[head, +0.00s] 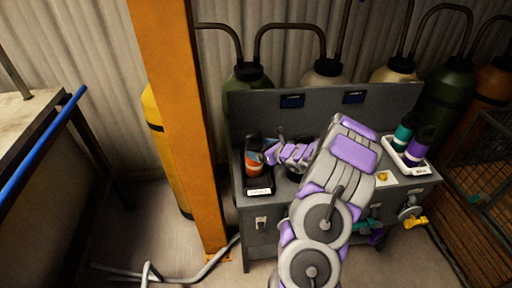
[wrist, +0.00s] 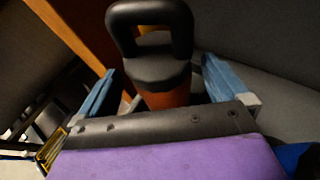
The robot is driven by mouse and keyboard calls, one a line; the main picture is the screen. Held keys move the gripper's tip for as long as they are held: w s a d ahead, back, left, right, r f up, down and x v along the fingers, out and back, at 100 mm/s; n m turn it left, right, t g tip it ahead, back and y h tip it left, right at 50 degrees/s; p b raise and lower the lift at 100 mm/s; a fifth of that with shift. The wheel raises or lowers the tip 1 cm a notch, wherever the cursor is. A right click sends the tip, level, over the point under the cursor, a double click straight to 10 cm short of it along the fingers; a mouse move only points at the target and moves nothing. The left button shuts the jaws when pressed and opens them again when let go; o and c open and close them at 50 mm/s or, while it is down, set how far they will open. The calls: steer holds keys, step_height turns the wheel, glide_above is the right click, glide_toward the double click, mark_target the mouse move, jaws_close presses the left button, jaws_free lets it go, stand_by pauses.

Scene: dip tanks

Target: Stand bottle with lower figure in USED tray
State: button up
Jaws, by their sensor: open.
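An orange bottle (head: 254,168) with a dark top stands in a dark tray (head: 259,189) at the left end of the grey bench; the white label on the tray's front is too small to read. My gripper (head: 268,156) is beside this bottle. In the wrist view the orange bottle (wrist: 165,100), with its black cap and loop handle, stands between the open blue fingers of my gripper (wrist: 165,88). I cannot tell whether either finger touches it. A teal bottle (head: 402,135) and a purple bottle (head: 417,148) stand in a white tray (head: 417,171) at the right end.
Two small dark displays (head: 291,100) (head: 354,97) are on the bench's back panel. An orange post (head: 177,110) rises just left of the bench. My arm hides the middle of the bench top. A yellow-handled valve (head: 416,222) sticks out at the front right.

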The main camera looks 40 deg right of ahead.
steer(key=a+p+v, duration=0.1)
steer(key=v, duration=0.7)
steer(key=w+a+r+n+g+y, duration=0.1)
steer(key=w+a+r+n+y, duration=0.3)
steer(key=a, duration=0.6)
steer(key=s+a+r+n+g+y, duration=0.1)
steer(key=a+r+n+g+y, duration=0.15)
steer(key=a+r+n, duration=0.65)
steer(key=s+a+r+n+g+y, duration=0.1)
steer(key=s+a+n+g, duration=0.2)
steer(key=a, duration=0.6)
steer(key=s+a+r+n+g+y, duration=0.1)
steer(key=s+a+n+g, duration=0.2)
steer(key=a, duration=0.6)
steer(key=s+a+n+g+h, duration=0.1)
steer(key=s+a+n+g, duration=0.15)
steer(key=s+n, duration=0.4)
steer(key=s+a+n+g+h, duration=0.2)
steer(key=s+a+n, duration=0.15)
steer(key=s, duration=0.65)
steer(key=s+d+n+h, duration=0.3)
steer(key=s, duration=0.3)
steer(key=s+d+n+g+h, duration=0.1)
steer(key=s+d+n+h, duration=0.1)
steer(key=s, duration=0.4)
steer(key=shift+s+d+r+n+h, duration=0.25)
steer(key=shift+d+n+h, duration=0.15)
steer(key=shift+d+h, duration=0.35)
